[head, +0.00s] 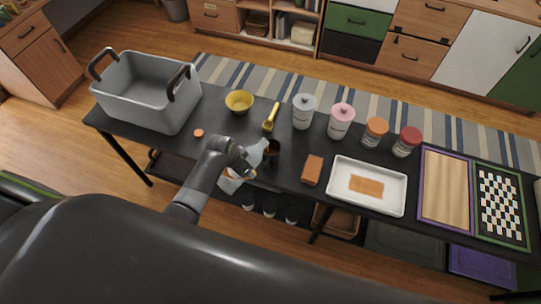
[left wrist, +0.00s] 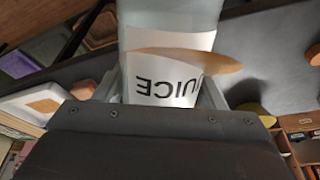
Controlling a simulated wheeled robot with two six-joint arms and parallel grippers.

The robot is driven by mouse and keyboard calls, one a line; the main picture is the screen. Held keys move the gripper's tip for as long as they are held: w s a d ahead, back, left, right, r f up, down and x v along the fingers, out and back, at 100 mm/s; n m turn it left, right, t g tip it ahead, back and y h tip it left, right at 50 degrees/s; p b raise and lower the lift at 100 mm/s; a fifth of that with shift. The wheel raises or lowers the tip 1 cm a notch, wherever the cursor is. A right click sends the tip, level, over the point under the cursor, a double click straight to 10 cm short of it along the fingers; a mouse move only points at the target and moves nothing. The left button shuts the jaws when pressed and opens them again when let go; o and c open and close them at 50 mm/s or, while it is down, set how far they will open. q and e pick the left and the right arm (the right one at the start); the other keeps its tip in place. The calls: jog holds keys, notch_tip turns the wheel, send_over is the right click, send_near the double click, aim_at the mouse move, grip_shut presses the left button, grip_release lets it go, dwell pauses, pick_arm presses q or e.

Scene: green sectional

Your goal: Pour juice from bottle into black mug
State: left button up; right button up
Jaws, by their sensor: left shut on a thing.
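The juice bottle (head: 256,151) is pale and see-through with a white label. My left gripper (head: 243,165) is shut around it and holds it tilted, its neck toward the black mug (head: 272,153). The mug stands on the black table just right of the bottle, and brownish orange shows inside it. Whether the bottle touches the rim is unclear. In the left wrist view the bottle (left wrist: 170,40) fills the space between the fingers, with JUICE upside down and a slanted brown-orange liquid surface across it. The mug cannot be made out there. My right gripper is out of view.
On the table (head: 225,125) are a grey bin (head: 140,85), yellow bowl (head: 239,101), yellow-handled brush (head: 270,118), orange disc (head: 199,133), several jars and canisters (head: 341,120), a brown block (head: 312,169), white tray (head: 345,200) and checkered board (head: 500,205). The brown block is right of the mug.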

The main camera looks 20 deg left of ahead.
pick_arm(q)
jog(key=shift+r+g, duration=0.4)
jog(key=shift+r, duration=0.05)
dwell(1.1)
jog(key=shift+f, duration=0.1)
dwell(0.4)
jog(key=shift+f+t+b, duration=0.55)
jog(key=shift+t+b, duration=0.05)
jog(key=shift+w+d+f+t+h+b, duration=0.15)
jog(key=shift+w+f+t+h+b, duration=0.15)
jog(key=shift+t+h+b, duration=0.35)
jog(key=shift+w+r+t, duration=0.1)
jog(key=shift+r+t, duration=0.1)
jog(key=shift+t, duration=0.05)
